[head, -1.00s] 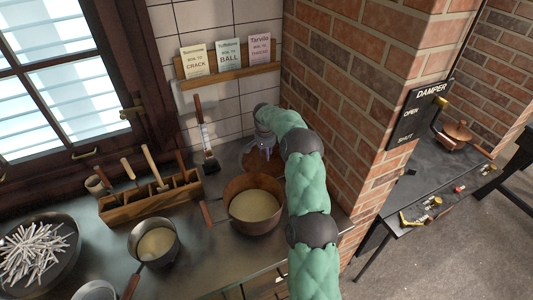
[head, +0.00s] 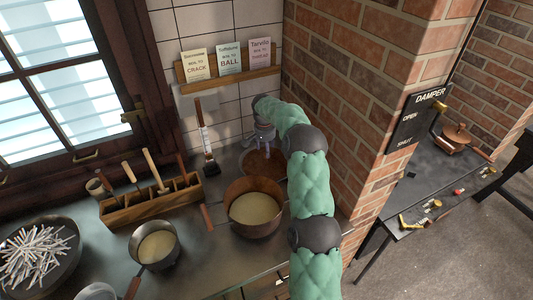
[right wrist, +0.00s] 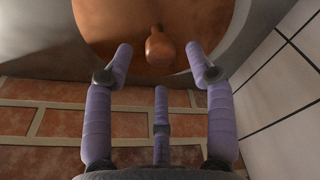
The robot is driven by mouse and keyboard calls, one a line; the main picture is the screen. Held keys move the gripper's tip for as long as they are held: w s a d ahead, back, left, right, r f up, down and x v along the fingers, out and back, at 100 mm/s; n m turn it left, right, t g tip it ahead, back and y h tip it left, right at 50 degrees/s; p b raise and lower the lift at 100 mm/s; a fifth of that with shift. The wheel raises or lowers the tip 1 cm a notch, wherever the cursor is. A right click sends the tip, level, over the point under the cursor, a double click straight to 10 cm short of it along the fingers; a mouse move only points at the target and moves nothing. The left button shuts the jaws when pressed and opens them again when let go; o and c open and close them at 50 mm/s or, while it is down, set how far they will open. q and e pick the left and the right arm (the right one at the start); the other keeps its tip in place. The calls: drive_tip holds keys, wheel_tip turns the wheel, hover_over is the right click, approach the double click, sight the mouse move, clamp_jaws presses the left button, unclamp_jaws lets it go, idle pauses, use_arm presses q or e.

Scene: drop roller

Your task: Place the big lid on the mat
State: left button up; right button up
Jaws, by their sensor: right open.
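The big lid (head: 265,164) is a brown copper disc lying on the counter behind the copper pot, near the brick corner. In the right wrist view the lid (right wrist: 120,28) shows with its round knob (right wrist: 160,48) between and just beyond the fingertips. My right gripper (head: 262,147) is over the lid, with its purple fingers (right wrist: 160,66) spread and nothing between them. A gap or contact with the knob cannot be told. I cannot make out the mat for certain; a pale grey area borders the lid in the right wrist view. My left gripper is not in view.
The copper pot (head: 256,225) of pale liquid stands in front of the lid. A smaller pan (head: 157,265), a wooden tool box (head: 150,205) and a bowl of sticks (head: 38,282) are to the left. The brick wall (head: 345,110) rises close on the right.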

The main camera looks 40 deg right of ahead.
wheel_tip(320, 180, up, 6)
drive_tip(key=shift+s+a+p, duration=0.3)
drive_tip(key=shift+a+p, duration=0.05)
drive_tip(key=shift+a, duration=0.05)
